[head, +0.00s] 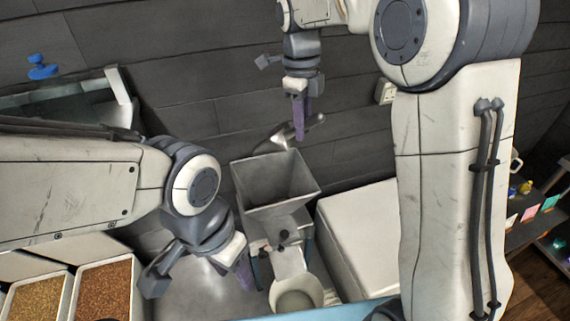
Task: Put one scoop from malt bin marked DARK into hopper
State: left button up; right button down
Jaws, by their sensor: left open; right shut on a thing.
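My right gripper (299,128) is above the hopper and shut on a grey metal scoop (273,140). The scoop is over the hopper's back rim, its bowl to the left; I cannot tell whether it holds grain. The grey hopper (254,203) has a wide square mouth, and no grain shows in the visible part. My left gripper (200,278) is open and empty, low and left of the hopper. Two malt bins show at the lower left, one with golden grain (40,300) and one with reddish-brown grain (105,291). No bin label is readable.
A pale bucket (297,299) stands below the hopper's outlet. A white box-shaped unit (362,240) is right of the hopper. A dark plank wall (190,50) rises close behind. Shelves with small coloured items (530,213) stand at the far right.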

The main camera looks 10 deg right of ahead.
jog(key=t+y+b, duration=0.1)
jog(key=b, duration=0.1)
jog(key=t+y+b, duration=0.1)
jog(key=b, duration=0.2)
jog(key=d+r+t+y+b, duration=0.1)
jog(key=y+b, duration=0.1)
jog(key=shift+s, duration=0.3)
jog(key=shift+r+t+y+b, duration=0.25)
jog(key=shift+t+y+b, duration=0.15)
jog(key=shift+b, duration=0.25)
jog(key=shift+r, duration=0.2)
